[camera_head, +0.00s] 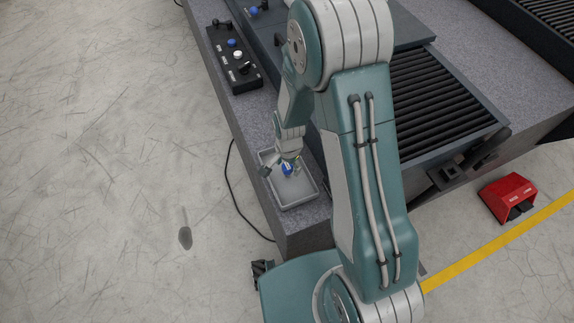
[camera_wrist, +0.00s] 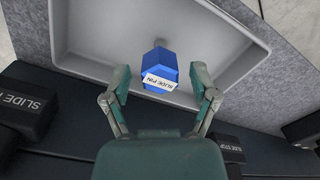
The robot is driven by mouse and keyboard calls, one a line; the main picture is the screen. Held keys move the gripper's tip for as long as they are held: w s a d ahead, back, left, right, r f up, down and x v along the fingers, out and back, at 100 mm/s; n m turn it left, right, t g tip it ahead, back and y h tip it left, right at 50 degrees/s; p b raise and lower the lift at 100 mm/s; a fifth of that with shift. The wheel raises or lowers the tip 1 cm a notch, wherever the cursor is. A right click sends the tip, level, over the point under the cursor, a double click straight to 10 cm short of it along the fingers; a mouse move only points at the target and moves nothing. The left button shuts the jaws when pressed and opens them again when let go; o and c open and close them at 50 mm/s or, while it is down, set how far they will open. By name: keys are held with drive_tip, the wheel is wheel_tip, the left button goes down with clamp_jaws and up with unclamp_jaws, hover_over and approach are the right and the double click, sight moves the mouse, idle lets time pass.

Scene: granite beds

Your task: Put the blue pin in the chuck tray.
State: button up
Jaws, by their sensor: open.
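The blue pin (camera_wrist: 158,66), with a white "SLIDE PIN" label, shows inside the outline of the grey chuck tray (camera_wrist: 95,55) in the wrist view. In the head view the blue pin (camera_head: 287,170) appears in the far half of the chuck tray (camera_head: 294,204). My gripper (camera_wrist: 160,78) is open, with one finger on each side of the pin and visible gaps between. In the head view my gripper (camera_head: 283,167) is low over the tray. Whether the pin lies flat on the tray floor is hard to tell.
The tray stands on a granite ledge beside the dark machine bed. A black control box (camera_head: 234,58) with knobs stands farther back on the ledge. Dark blocks with "SLIDE" labels (camera_wrist: 24,104) sit near my gripper. A red pedal (camera_head: 508,198) is on the floor at right.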

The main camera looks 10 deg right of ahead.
wheel_tip(320, 180, up, 12)
wheel_tip(320, 180, up, 14)
drive_tip(key=n+t, duration=0.3)
drive_tip(key=n, duration=0.2)
hover_over(288, 165)
drive_tip(key=s+d, duration=0.3)
drive_tip(key=s, duration=0.3)
drive_tip(key=s+d+r+n+t, duration=0.2)
drive_tip(key=s+r+n, duration=0.2)
drive_tip(key=s+r, duration=0.4)
drive_tip(key=shift+s+n+t, duration=0.3)
drive_tip(key=shift+s+n, duration=0.1)
drive_tip(key=shift+s, duration=0.8)
